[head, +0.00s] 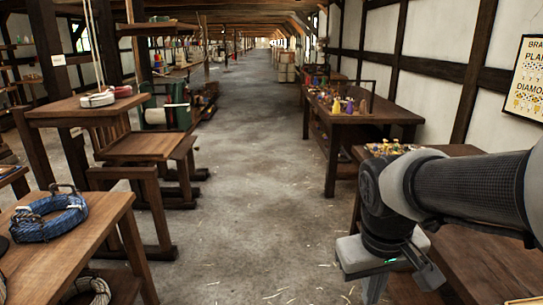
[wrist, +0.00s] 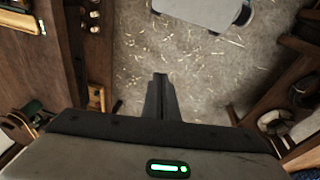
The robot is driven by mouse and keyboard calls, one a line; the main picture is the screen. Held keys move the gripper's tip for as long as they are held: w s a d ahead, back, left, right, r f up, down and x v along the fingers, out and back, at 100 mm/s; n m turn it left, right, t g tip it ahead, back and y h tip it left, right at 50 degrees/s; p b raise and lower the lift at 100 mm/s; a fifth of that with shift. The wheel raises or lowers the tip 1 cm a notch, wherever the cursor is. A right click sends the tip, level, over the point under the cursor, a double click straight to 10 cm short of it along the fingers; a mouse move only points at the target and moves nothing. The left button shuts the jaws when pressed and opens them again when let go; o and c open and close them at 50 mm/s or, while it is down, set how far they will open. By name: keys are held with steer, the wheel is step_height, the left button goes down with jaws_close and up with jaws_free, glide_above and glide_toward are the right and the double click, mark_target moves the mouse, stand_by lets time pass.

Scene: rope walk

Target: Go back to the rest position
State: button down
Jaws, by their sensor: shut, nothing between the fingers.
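In the wrist view my gripper (wrist: 160,78) points down over the stone floor, its two dark fingers together with nothing between them. In the head view my arm reaches in from the right edge and bends down beside the right-hand table; the fingertips are out of that view.
A wooden table (head: 105,215) with a blue rope coil (head: 48,217) stands at the near left. A bench (head: 150,147) is behind it. On the right are a table (head: 390,115) with small coloured items and a nearer table (head: 490,245) by my arm. The straw-strewn aisle (head: 250,150) between is clear.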

steer(key=s+a+r+m+t+y+p, duration=0.1)
steer(key=s+a+r+t, duration=0.1)
steer(key=s+r, duration=0.15)
steer(key=s+a+r+m+t+p, duration=0.1)
steer(key=s+a+r+t, duration=0.1)
steer(key=r, duration=0.2)
step_height(320, 180, up, 19)
steer(key=p, duration=1.8)
steer(key=shift+w+d, duration=0.15)
steer(key=shift+w, duration=0.1)
steer(key=shift+d, duration=0.1)
